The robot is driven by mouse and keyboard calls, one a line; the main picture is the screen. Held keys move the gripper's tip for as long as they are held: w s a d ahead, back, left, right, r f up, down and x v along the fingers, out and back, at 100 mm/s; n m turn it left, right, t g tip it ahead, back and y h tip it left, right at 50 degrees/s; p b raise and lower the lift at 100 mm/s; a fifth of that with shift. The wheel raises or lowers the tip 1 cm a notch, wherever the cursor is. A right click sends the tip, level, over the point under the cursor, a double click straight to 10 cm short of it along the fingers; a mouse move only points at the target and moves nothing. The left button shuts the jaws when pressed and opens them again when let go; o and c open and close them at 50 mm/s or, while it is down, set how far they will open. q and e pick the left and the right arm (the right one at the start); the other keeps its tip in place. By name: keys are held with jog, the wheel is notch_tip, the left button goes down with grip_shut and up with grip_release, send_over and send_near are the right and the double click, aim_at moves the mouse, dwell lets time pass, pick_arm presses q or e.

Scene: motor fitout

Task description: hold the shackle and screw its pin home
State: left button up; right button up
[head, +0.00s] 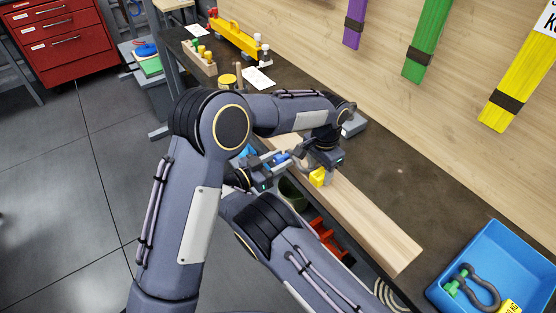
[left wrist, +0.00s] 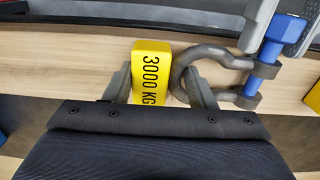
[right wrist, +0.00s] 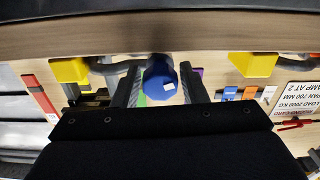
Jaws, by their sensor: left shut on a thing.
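The shackle is a grey bow (left wrist: 190,68) with a blue pin (left wrist: 266,72) and a yellow block marked 3000 KG (left wrist: 151,75). The block also shows in the head view (head: 317,178). My left gripper (left wrist: 160,88) is shut on the shackle at its yellow block, above the wooden board. The pin passes across both shackle ears; how deep its thread sits cannot be told. My right gripper (right wrist: 160,88) has its fingers on both sides of the blue pin head (right wrist: 160,76). Whether they press on it is unclear. In the head view, my arms hide most of the shackle.
The wooden board (head: 385,228) lies along the dark bench (head: 440,190). A blue bin (head: 450,285) at the lower right holds another shackle (head: 487,292) with a green pin. A yellow beam (head: 235,37) and a peg block (head: 199,57) stand at the far end. Coloured slings hang on the wall.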

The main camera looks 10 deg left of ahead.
jog(key=c, duration=0.7)
jog(key=shift+m, duration=0.3)
jog(key=m, duration=0.3)
jog(key=shift+m, duration=0.3)
jog(key=m, duration=0.5)
jog(key=shift+s, duration=0.1)
jog(key=m, duration=0.6)
jog(key=shift+a+m, duration=0.1)
jog(key=shift+m, duration=0.3)
pick_arm(q)
jog(key=shift+d, duration=0.1)
pick_arm(e)
jog(key=m, duration=0.5)
jog(key=shift+m, duration=0.3)
